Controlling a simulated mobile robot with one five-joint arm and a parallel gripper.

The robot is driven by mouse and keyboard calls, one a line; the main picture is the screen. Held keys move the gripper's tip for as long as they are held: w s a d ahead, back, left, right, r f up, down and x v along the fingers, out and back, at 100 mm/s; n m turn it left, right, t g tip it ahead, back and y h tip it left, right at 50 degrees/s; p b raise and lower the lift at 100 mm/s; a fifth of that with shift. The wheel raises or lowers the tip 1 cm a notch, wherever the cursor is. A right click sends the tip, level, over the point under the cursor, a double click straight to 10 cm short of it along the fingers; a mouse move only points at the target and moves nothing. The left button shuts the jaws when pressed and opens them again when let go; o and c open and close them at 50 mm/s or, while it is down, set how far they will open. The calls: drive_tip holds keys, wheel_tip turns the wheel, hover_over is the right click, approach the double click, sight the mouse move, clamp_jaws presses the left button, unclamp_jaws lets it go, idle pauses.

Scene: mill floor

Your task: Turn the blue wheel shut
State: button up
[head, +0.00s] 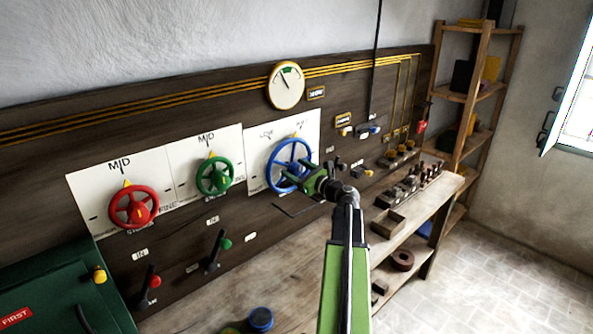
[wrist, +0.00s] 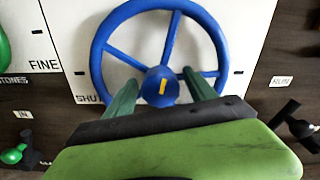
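The blue wheel (head: 272,163) is mounted on a white card on the dark wall panel, the rightmost of three handwheels. In the wrist view its hub (wrist: 152,80) has a yellow stripe, and spokes run out to the rim. The lettering "SHU", partly cut off by the wheel, shows at the card's lower left. My gripper (head: 292,178) is in front of the wheel's lower right. In the wrist view my gripper (wrist: 159,84) has its green fingers apart, one on each side of the hub, with gaps visible. Whether they touch any spoke I cannot tell.
A red wheel (head: 134,207) and a green wheel (head: 214,176) are to the left. Levers (head: 216,247) stick out below them. A gauge (head: 286,86) hangs above. A workbench (head: 262,282) with blocks and a shelf rack (head: 470,97) stand at right, beside clear floor.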

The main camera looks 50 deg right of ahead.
drive_tip(key=c, duration=1.3)
drive_tip(key=shift+n, duration=0.5)
drive_tip(key=n, duration=0.3)
drive_tip(key=shift+n, duration=0.4)
drive_tip(key=n, duration=0.5)
drive_tip(key=shift+n, duration=0.3)
drive_tip(key=n, duration=1)
drive_tip(key=shift+n, duration=0.4)
